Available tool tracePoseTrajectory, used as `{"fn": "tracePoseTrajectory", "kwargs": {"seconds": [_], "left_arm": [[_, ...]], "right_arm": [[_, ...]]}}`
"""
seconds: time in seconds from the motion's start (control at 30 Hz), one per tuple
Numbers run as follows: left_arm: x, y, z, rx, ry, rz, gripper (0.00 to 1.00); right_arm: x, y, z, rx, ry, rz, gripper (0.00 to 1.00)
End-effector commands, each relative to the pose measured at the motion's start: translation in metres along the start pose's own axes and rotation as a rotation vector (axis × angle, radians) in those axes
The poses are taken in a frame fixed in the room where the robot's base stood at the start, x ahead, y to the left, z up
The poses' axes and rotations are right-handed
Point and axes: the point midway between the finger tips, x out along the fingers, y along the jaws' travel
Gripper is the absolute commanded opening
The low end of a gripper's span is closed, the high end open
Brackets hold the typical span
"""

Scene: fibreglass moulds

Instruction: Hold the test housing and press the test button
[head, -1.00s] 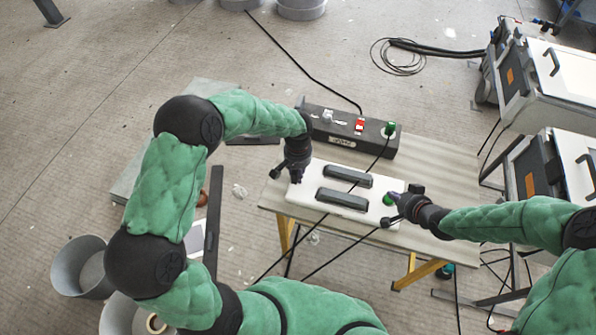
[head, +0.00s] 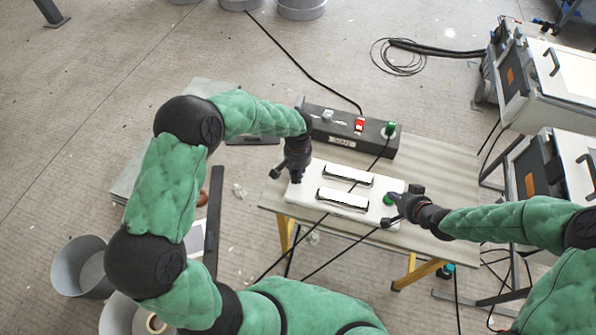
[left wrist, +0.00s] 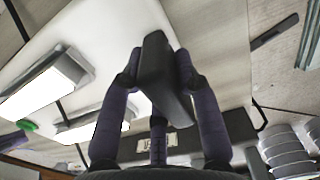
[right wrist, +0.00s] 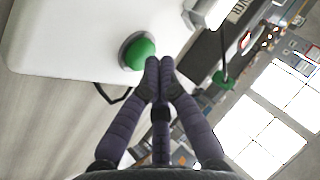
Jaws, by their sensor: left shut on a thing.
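The white test housing (head: 325,177) lies on the table, with two long panels glowing white on its top: an upper one (head: 348,176) and a lower one (head: 343,198). My left gripper (head: 295,172) is at the housing's left end. In the left wrist view its fingers (left wrist: 158,70) are shut on a dark grey grip piece (left wrist: 162,85) over the white surface. The green test button (right wrist: 138,53) sits in a dark ring at the housing's right end. My right gripper (right wrist: 158,62) is shut and empty, its fingertips at the button's edge, seemingly touching it.
A dark control box (head: 341,127) with a red switch (head: 359,125) and a green knob (head: 390,128) stands behind the housing on the table (head: 440,165). Cased machines (head: 555,85) stand at the right; grey buckets (head: 80,268) stand at the lower left.

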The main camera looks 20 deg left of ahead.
Motion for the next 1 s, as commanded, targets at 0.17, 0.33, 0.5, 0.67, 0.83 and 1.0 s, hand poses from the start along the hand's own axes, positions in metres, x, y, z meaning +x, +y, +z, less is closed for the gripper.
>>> {"fn": "tracePoseTrajectory", "kwargs": {"seconds": [0.17,0.33,0.5,0.67,0.83,1.0], "left_arm": [[0.0,0.0,0.0,0.0,0.001,0.0,0.0],[0.0,0.0,0.0,0.0,0.001,0.0,0.0],[0.0,0.0,0.0,0.0,0.001,0.0,0.0],[0.0,0.0,0.0,0.0,0.001,0.0,0.0],[0.0,0.0,0.0,0.0,0.001,0.0,0.0],[0.0,0.0,0.0,0.0,0.001,0.0,0.0]], "right_arm": [[-0.001,-0.001,-0.001,-0.001,0.001,0.0,0.0],[-0.009,-0.007,-0.008,-0.001,0.002,0.0,0.0],[-0.02,-0.015,-0.015,-0.003,0.002,-0.001,0.0],[-0.029,-0.022,-0.022,-0.002,0.003,-0.001,0.0],[-0.038,-0.028,-0.028,-0.002,0.001,-0.001,0.0],[-0.042,-0.031,-0.031,-0.002,0.001,-0.001,0.0]]}}
